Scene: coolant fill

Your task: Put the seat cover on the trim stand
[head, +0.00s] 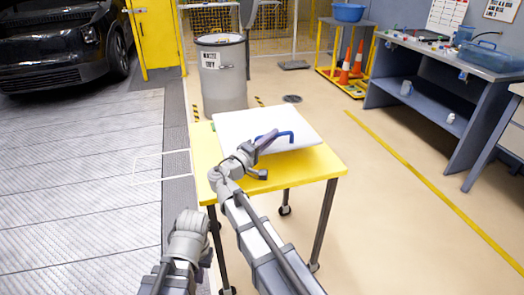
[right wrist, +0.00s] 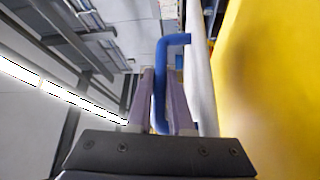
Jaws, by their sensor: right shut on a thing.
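A flat white panel (head: 245,122) with a blue handle (head: 284,135) is over a yellow-topped wheeled table (head: 322,165). It is the likeliest seat cover, though no label shows. My right gripper (head: 266,140) is shut on the blue handle. In the right wrist view, the handle (right wrist: 160,85) is between the two fingers, with the panel (right wrist: 199,85) beside it and the yellow top (right wrist: 265,90) beyond. I cannot tell whether the panel touches the top. Only part of my left arm shows at the bottom; its fingers do not show. I cannot pick out a trim stand for certain.
A grey bin (head: 222,85) with a label stands behind the table. A grey workbench (head: 440,60) with tools is at the right. A yellow cart (head: 325,70) holds orange cones and a blue basin (head: 348,12). A black car (head: 60,45) is at far left. Floor right of the table is clear.

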